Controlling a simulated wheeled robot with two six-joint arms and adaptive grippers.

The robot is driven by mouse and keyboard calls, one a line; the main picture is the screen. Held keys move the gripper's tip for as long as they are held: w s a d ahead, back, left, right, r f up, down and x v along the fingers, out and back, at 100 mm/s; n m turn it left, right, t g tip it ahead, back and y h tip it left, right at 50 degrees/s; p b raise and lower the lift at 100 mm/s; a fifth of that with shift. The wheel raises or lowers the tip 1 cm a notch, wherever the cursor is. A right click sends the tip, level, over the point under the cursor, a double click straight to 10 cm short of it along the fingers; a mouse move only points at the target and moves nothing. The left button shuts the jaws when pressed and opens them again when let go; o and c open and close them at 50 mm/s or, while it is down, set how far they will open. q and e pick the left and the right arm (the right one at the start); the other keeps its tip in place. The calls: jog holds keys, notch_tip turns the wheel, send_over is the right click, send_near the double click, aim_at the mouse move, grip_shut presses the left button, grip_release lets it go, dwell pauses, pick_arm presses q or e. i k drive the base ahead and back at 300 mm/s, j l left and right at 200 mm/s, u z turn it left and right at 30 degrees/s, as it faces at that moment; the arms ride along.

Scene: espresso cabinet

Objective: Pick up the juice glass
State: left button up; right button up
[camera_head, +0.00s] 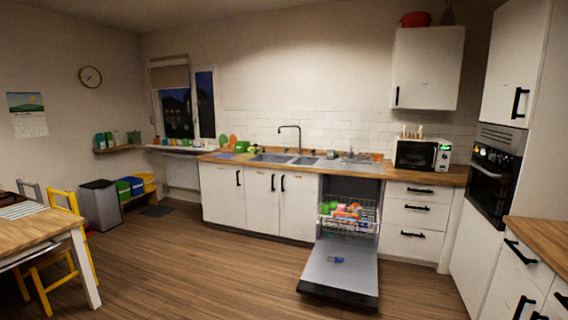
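No juice glass can be made out for certain from this distance. An open dishwasher (340,273) has its door folded down to the floor. A small blue item (335,259) lies on the inside of the door; it is too small to tell what it is. The dishwasher rack (362,227) holds several green, orange and pale items, also too small to name. Neither of my grippers is in view.
A wooden counter (225,157) with a sink (270,158) runs along the back wall. A microwave (421,154) stands on its right. A dining table (40,237) and yellow chair (62,265) are at left. The wooden floor (215,275) between is clear.

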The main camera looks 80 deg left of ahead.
aim_at(343, 164)
jog(key=u, duration=2.25)
